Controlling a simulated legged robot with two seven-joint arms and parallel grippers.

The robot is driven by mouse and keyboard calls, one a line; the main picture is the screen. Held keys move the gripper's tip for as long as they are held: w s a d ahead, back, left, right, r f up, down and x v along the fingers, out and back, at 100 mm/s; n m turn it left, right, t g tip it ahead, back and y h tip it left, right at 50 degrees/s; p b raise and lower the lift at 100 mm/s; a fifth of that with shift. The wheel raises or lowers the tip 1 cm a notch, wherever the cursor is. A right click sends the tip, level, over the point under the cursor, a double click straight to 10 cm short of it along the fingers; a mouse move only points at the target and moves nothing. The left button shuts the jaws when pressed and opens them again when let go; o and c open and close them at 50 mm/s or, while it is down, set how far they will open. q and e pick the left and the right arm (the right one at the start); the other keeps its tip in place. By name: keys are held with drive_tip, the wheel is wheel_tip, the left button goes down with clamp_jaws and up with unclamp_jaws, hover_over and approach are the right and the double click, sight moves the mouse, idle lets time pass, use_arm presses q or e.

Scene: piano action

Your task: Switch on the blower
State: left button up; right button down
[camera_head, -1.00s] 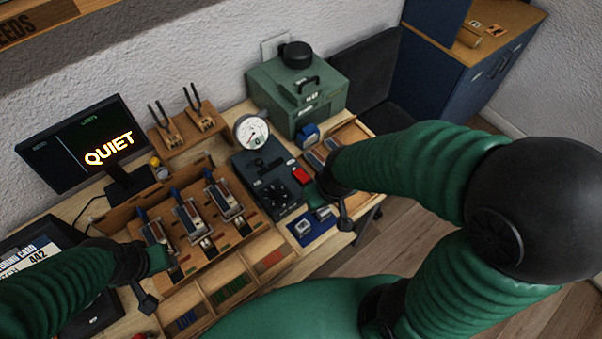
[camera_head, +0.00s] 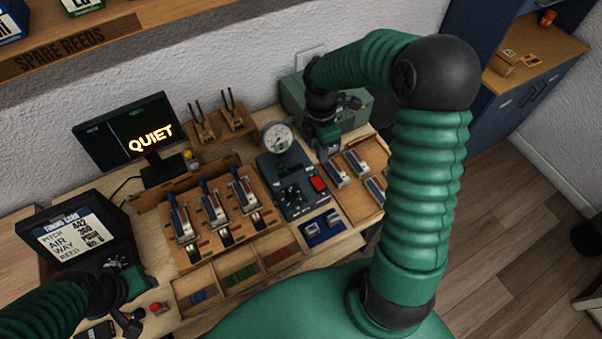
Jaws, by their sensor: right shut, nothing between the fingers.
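The green box (camera_head: 292,98) at the back of the bench, which may be the blower, is largely hidden behind my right arm. A dark control box (camera_head: 276,172) with a knob, a lever and a red switch (camera_head: 318,184) stands in front of it, with a round gauge (camera_head: 277,138) at its back. I cannot tell which control belongs to the blower. My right gripper (camera_head: 328,152) is shut and empty, pointing down just behind and right of the red switch. My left gripper (camera_head: 128,318) is low at the left; its jaws are unclear.
A monitor (camera_head: 122,133) reads QUIET. A tilted card display (camera_head: 75,240) stands at the left. A wooden rack (camera_head: 150,222) holds several reed pieces left of the control box. A red button (camera_head: 158,308) is beside my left gripper.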

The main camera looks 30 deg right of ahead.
sight(320, 186)
drive_tip(key=shift+n, duration=0.6)
drive_tip(key=f, duration=0.4)
drive_tip(key=f+p, duration=0.1)
drive_tip(key=f, duration=0.3)
drive_tip(key=s+f, duration=0.1)
drive_tip(key=f, duration=0.3)
drive_tip(key=shift+a+f+p, duration=0.15)
drive_tip(key=shift+f+p, duration=0.1)
drive_tip(key=shift+p, duration=0.15)
drive_tip(key=shift+a+f, duration=0.1)
drive_tip(key=shift+f, duration=0.4)
use_arm(q)
drive_tip(key=shift+s+a+r, duration=0.1)
drive_tip(key=shift+a+r, duration=0.2)
drive_tip(key=shift+r, duration=0.25)
drive_tip(key=shift+s+a+r, duration=0.1)
drive_tip(key=shift+a+r, duration=0.15)
drive_tip(key=shift+r, duration=0.25)
use_arm(e)
drive_tip(key=shift+s+f, duration=0.1)
drive_tip(key=shift+f, duration=0.05)
use_arm(q)
drive_tip(key=shift+r, duration=0.1)
